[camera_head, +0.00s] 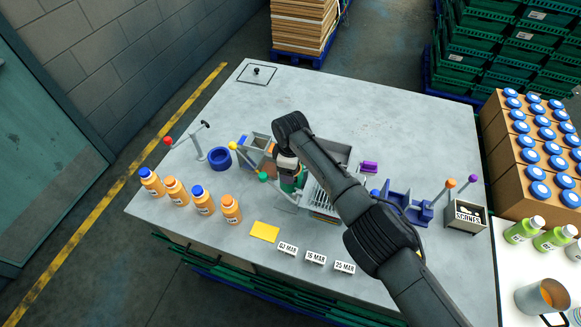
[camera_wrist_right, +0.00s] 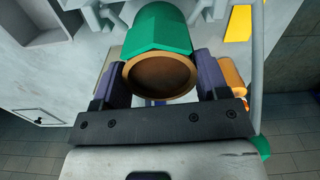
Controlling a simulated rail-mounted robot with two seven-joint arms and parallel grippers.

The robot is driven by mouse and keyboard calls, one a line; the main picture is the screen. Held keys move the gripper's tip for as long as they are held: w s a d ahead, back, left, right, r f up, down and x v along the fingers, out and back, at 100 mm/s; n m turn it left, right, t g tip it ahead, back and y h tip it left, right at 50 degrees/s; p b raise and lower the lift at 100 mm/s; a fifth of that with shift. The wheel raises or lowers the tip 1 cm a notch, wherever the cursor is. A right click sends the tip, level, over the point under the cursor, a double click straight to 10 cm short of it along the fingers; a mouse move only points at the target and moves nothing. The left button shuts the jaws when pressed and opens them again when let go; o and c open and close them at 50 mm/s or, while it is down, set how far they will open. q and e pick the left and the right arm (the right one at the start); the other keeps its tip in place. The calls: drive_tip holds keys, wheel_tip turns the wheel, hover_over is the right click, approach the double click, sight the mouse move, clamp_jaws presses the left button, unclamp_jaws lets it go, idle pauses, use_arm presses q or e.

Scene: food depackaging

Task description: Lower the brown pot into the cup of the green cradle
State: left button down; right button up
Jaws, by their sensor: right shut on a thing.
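The brown pot (camera_wrist_right: 160,76) is in the right wrist view, with its round rim and dark inside facing the camera. My right gripper (camera_wrist_right: 157,88) is shut on it, one dark purple finger on each side. The green cradle (camera_wrist_right: 158,30) shows directly beyond the pot, lined up with it; I cannot tell whether the pot is inside its cup or just short of it. In the head view my right gripper (camera_head: 287,172) points down at the green cradle (camera_head: 290,186), and my wrist mostly hides the pot and cradle. My left gripper is not in view.
A grey tray with a rack (camera_head: 322,200) stands right of the cradle, and a blue ring (camera_head: 219,158) lies to the left. Several orange bottles (camera_head: 203,200), a yellow card (camera_head: 265,231) and date signs (camera_head: 315,258) line the front. The table's back is largely clear.

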drive_tip(key=shift+f, duration=0.35)
drive_tip(key=shift+b, duration=0.3)
drive_tip(key=o, duration=1.1)
drive_tip(key=shift+c, duration=0.2)
